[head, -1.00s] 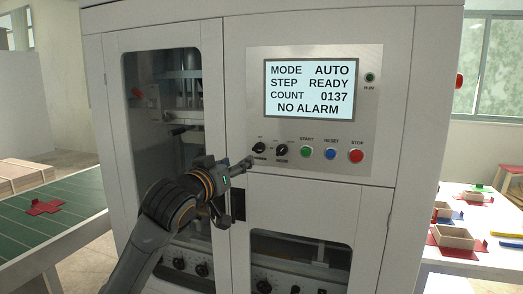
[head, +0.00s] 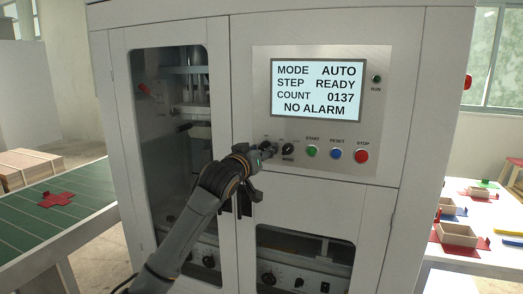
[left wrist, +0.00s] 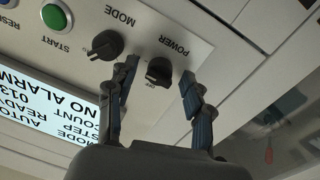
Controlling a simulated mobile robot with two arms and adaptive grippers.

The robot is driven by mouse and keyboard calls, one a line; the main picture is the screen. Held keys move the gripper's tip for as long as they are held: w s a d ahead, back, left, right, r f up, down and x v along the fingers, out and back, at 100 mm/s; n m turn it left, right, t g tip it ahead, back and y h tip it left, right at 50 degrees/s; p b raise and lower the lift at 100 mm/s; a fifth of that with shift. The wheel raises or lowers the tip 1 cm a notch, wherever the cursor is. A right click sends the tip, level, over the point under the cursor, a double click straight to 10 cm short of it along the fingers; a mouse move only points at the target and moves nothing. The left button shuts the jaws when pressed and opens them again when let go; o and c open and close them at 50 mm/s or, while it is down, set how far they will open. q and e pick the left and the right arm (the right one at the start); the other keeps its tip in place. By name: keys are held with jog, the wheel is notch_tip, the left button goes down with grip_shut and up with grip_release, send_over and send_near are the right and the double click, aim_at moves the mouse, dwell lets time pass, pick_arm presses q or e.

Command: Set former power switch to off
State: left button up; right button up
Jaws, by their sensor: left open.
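The former's power switch (left wrist: 159,70) is a black rotary knob on the grey panel, labelled POWER, with an OFF mark beside it in the left wrist view. Which way its pointer faces I cannot tell clearly. My left gripper (left wrist: 157,74) is open, with one finger on each side of this knob; whether they touch it is unclear. In the head view my left gripper (head: 268,151) is at the panel and largely hides the knob. The similar mode knob (head: 288,149) is just to the right. My right gripper is out of view.
Green start (head: 312,151), blue reset (head: 336,154) and red stop (head: 361,156) buttons line the panel right of the knobs. The display (head: 316,90) reads AUTO, READY, 0137, NO ALARM. A green conveyor (head: 40,225) stands left, a white table (head: 480,262) with boxes right.

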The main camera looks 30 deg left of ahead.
pick_arm(q)
grip_shut()
